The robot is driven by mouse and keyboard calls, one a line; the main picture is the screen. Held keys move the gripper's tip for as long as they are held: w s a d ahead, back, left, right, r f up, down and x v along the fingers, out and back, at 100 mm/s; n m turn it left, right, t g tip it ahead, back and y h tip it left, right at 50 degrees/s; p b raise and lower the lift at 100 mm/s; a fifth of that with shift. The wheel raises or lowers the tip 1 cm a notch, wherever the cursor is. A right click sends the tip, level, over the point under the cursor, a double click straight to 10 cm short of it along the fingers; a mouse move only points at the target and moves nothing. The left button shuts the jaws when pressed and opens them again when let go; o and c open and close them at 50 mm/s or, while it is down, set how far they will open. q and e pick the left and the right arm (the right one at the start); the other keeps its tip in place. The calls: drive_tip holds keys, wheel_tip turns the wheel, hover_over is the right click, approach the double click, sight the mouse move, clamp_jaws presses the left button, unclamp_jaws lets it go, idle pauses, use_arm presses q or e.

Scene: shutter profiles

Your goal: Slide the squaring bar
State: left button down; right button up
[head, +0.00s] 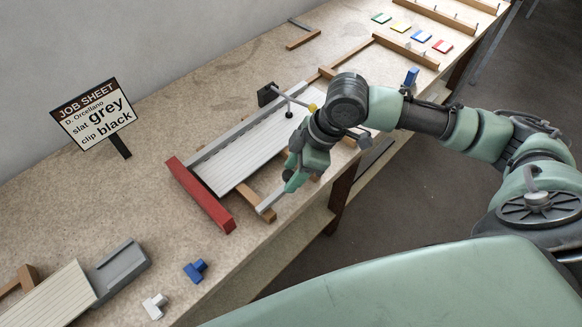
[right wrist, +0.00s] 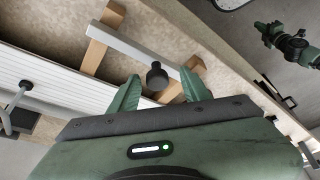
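A light grey bar (head: 268,202) lies along the near side of the white slat panel (head: 232,168); I take it for the squaring bar. In the right wrist view the bar (right wrist: 133,50) crosses wooden cross-pieces and carries a round black knob (right wrist: 157,76). My right gripper (head: 291,184) is over the bar; most of the bar is hidden behind it in the head view. In the right wrist view its two fingers (right wrist: 160,88) are apart, with the knob between them in the picture. Whether they touch it I cannot tell. My left gripper is out of view.
A red end bar (head: 199,196) stands at the panel's left end. A black clamp block (head: 267,95) with a grey rod is behind the panel. Blue (head: 195,271) and white (head: 154,306) clips lie in front. A job sheet (head: 92,112) stands at the back.

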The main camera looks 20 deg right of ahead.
drive_tip(key=shift+d+r, duration=0.1)
drive_tip(key=shift+r, duration=0.2)
drive_tip(key=v, duration=0.7)
drive_tip(key=shift+s+b, duration=0.15)
drive_tip(key=shift+b, duration=0.2)
drive_tip(key=shift+d, duration=0.1)
